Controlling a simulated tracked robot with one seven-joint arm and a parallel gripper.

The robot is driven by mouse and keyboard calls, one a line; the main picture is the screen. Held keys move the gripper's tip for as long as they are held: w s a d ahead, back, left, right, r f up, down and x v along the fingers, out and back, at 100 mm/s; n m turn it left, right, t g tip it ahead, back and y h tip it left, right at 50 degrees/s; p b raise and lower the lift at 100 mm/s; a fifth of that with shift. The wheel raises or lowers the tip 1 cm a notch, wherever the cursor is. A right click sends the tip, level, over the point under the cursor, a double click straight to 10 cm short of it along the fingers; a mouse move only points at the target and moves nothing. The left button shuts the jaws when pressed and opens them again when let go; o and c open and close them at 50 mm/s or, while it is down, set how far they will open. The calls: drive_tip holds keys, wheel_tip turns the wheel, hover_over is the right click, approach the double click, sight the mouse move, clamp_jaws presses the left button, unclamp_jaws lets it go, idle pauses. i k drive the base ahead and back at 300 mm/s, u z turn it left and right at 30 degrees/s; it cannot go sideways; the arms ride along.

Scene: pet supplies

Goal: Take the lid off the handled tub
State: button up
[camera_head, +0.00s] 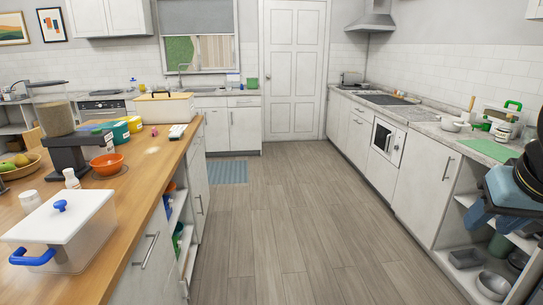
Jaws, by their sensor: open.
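A white tub (72,258) with a blue side handle (32,258) stands on the wooden counter at the lower left. Its white lid (75,213) with a blue knob (61,206) sits on top of it. My gripper (490,218) shows at the right edge, a dark body with blue-grey fingers. It is open, with nothing seen between the fingers. It is far from the tub, across the floor aisle.
An orange bowl (107,163), a dark grey dispenser (55,120), a white bottle (71,179) and a cream box (160,107) stand behind the tub. The floor aisle (280,220) is clear. A right-hand counter (425,124) borders it.

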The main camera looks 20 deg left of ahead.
sight(57, 222)
drive_tip(key=u, duration=0.45)
drive_tip(key=i, duration=0.85)
drive_tip(key=u, duration=1.05)
drive_tip(key=i, duration=1.15)
drive_tip(key=u, duration=0.35)
drive_tip(key=k, duration=0.7)
drive_tip(key=u, duration=0.25)
drive_tip(key=i, duration=0.8)
drive_tip(key=z, duration=0.1)
